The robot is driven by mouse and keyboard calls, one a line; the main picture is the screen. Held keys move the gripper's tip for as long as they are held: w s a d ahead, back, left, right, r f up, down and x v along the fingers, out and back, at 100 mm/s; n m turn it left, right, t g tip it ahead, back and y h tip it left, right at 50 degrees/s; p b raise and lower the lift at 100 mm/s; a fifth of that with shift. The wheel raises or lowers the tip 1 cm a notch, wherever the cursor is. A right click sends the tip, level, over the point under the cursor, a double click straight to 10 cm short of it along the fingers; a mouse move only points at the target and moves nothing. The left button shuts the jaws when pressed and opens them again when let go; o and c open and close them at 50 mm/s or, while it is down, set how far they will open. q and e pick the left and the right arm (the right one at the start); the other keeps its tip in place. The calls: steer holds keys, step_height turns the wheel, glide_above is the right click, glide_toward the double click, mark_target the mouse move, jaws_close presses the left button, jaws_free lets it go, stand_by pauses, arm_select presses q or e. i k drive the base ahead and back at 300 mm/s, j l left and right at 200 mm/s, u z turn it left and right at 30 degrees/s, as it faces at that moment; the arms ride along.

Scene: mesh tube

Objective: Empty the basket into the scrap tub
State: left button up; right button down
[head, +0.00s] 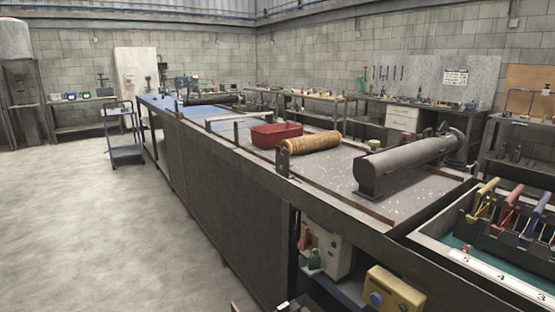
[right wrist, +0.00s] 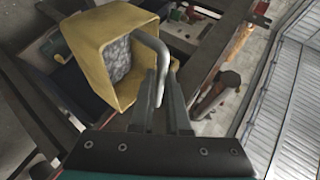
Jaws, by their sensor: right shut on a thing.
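In the right wrist view a yellow basket (right wrist: 83,40) shows with its open side toward the camera. Grey, speckled material (right wrist: 117,62) lies inside it. My right gripper (right wrist: 168,76) is shut on the basket's bent grey handle (right wrist: 152,45), beside the basket. A red tub (head: 268,137), which looks like the scrap tub, stands on the long bench in the head view. Its inside is mostly hidden at this angle. I cannot make out either gripper in the head view, and my left gripper is in neither view.
An orange-brown mesh roll (head: 312,143) lies beside the red tub, and a grey cylinder (head: 408,162) is mounted nearer on the bench (head: 240,205). Coloured-handled tools (head: 510,210) stand in a rack at right. The floor (head: 90,220) at left is clear.

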mark_target(266, 138)
steer(key=i+j+z, duration=0.1)
steer(key=i+j, duration=0.55)
steer(key=j, duration=0.15)
steer(key=i+j+z, duration=0.15)
steer(key=i+j, duration=0.2)
steer(key=i+j+z, duration=0.1)
steer(key=i+j, duration=0.2)
steer(key=j, duration=0.25)
steer(key=i+j, duration=0.25)
steer(key=j, duration=0.2)
steer(key=i+j+z, duration=0.15)
steer(key=i+j, duration=0.15)
steer(key=j, duration=0.2)
steer(key=i+j+z, duration=0.1)
steer(key=i+j, duration=0.15)
steer(key=j, duration=0.25)
steer(key=i+j, duration=0.25)
steer(key=j, duration=0.3)
steer(key=l+z, duration=0.05)
